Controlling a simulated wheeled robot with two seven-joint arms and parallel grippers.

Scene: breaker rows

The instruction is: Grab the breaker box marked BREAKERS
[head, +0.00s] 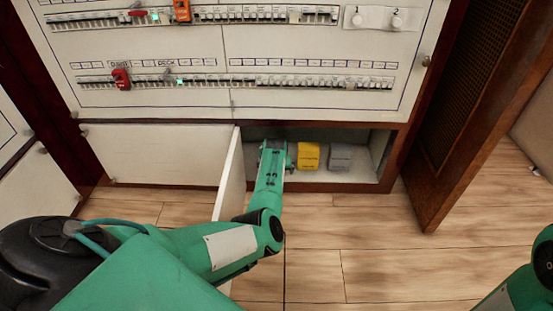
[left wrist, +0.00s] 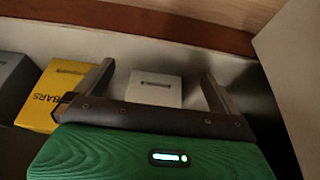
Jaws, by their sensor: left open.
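In the left wrist view, a white box (left wrist: 155,90) sits between the two fingers of my left gripper (left wrist: 158,74). The fingers are open, one on each side of it; I cannot tell if they touch it. No marking reading BREAKERS is legible on it. A yellow box (left wrist: 60,92) left of the fingers shows the letters BARS, and a grey box (left wrist: 10,82) is at the far left. In the head view, my left gripper (head: 274,148) reaches into the low compartment, left of the yellow box (head: 307,156) and grey box (head: 340,157). The white box is hidden there. My right gripper is out of view.
The low compartment (head: 367,165) is open, with its white door (head: 232,178) swung out close beside my left arm. Breaker rows (head: 280,83) run along the panel above. A wooden door (head: 475,100) stands at the right. The wood floor (head: 390,250) is clear in front.

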